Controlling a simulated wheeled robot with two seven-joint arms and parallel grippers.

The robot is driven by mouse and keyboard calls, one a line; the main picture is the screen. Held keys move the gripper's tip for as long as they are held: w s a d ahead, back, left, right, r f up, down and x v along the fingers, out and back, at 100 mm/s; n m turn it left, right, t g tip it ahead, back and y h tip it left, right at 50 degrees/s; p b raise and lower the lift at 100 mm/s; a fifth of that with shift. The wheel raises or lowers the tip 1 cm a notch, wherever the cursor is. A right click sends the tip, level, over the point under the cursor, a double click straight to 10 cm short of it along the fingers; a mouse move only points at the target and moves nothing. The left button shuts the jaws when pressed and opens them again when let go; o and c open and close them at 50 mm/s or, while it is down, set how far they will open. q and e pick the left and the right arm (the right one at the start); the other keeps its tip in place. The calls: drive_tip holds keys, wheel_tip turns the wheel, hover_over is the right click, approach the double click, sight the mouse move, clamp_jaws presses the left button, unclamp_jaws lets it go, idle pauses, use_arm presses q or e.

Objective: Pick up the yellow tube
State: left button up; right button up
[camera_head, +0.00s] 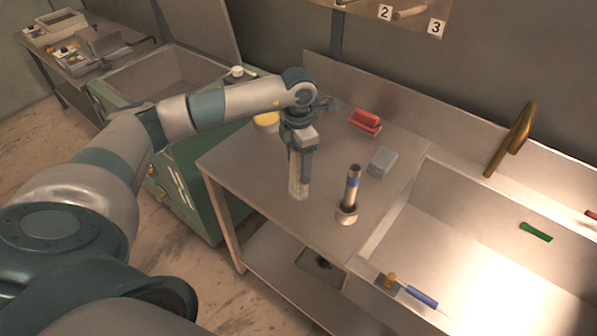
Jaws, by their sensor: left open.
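My left gripper (299,190) points down over the left part of the metal table (240,160). It is open, and I see nothing between its fingers. A yellow round thing (267,121) shows behind my left forearm and is partly hidden by it; I cannot tell if it is a tube. A brownish upright tube (353,184) with a blue band stands in a copper-coloured base on the table, to the right of the gripper and apart from it. No other clearly yellow tube shows. My right gripper is not in view.
A grey block (383,162) and a red block (366,121) lie further back on the table. A sink (450,240) with a brass faucet (512,139) is at right, holding a green piece (536,232). A blue-handled tool (421,297) lies at its front edge. A green chamber (190,170) stands at left.

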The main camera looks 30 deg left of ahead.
use_arm(q)
drive_tip(key=shift+f, duration=0.15)
drive_tip(key=shift+c, duration=0.6)
drive_tip(key=c, duration=1.3)
drive_tip(key=shift+w+r+b, duration=0.1)
drive_tip(key=shift+r+b, duration=0.35)
drive_tip(key=shift+r, duration=0.1)
wheel_tip(320, 180, up, 9)
drive_tip(key=b, duration=0.3)
drive_tip(key=shift+b, duration=0.35)
